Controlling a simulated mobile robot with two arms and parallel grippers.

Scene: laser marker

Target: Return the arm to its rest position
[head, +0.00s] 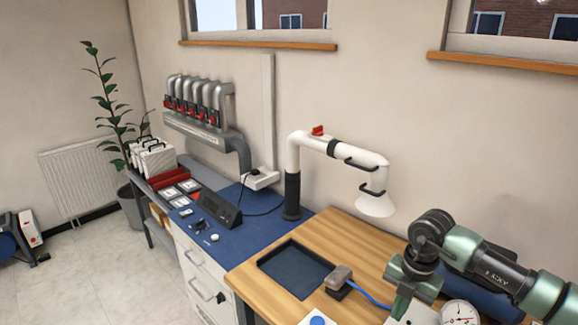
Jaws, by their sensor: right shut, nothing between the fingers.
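My right arm comes in from the right edge, with green and black links raised over the wooden table (345,235). My right gripper (401,306) hangs down from the wrist near the table's front right. It is shut and holds nothing. Its fingertips are small and close to the bottom edge of the view. My left gripper is not in view.
A black-rimmed tray (264,264), a small grey device (339,277) with a blue cable and a round gauge (459,314) are near my right arm. A white extraction arm (345,150) stands behind. The blue bench (240,228) lies left.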

